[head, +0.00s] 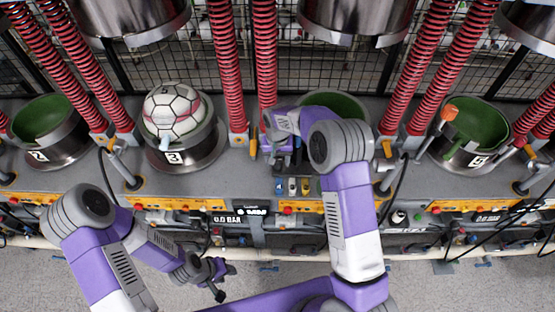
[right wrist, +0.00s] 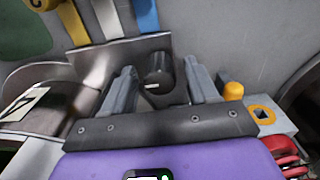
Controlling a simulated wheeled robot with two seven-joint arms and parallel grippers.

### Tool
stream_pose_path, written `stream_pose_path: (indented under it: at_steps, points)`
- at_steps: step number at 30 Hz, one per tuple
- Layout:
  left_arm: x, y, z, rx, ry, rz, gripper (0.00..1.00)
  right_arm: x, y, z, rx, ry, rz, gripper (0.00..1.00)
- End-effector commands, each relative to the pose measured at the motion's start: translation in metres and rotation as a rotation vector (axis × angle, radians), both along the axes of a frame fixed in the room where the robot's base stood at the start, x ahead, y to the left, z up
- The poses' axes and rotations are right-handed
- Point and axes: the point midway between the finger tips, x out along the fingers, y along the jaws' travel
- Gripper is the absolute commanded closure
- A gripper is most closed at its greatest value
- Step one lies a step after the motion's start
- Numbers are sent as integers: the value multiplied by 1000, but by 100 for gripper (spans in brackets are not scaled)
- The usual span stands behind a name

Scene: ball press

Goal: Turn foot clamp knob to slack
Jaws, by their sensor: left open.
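The foot clamp knob (right wrist: 158,70) is a dark upright cylinder with a small white mark on its side, seen in the right wrist view. My right gripper (right wrist: 162,85) has one grey finger on each side of it. A gap shows between the knob and the right finger; the left finger is very close, and I cannot tell whether it touches. In the head view my right gripper (head: 279,150) is at the middle station, and the knob is hidden there. My left gripper (head: 217,281) is open and empty, low in front of the bench.
A yellow-topped post (right wrist: 233,91) stands just right of the right gripper's fingers. Blue, white and yellow levers (head: 292,186) sit in front of the middle station. A white ball (head: 172,108) rests in the number 3 pot (head: 190,158). Red springs (head: 225,70) rise behind.

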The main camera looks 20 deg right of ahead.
Motion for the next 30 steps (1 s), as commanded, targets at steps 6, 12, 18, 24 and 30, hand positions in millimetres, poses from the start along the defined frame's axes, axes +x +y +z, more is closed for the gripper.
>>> stream_pose_path:
  at_steps: [6, 12, 18, 24, 30]
  points:
    - [0, 0, 0, 0, 0, 0, 57, 0, 0, 0, 0, 1, -1, 41]
    - [0, 0, -1, 0, 0, 0, 57, 1, 0, 15, -1, -2, -1, 41]
    - [0, 0, -2, 0, 0, 0, 57, 1, 0, 50, 0, -4, -1, 41]
    - [0, 0, -2, 0, 0, 0, 57, 0, 0, 72, 1, -1, -1, 41]
    - [0, 0, -2, 0, 0, 0, 57, 0, 0, 76, 0, 1, -1, 41]
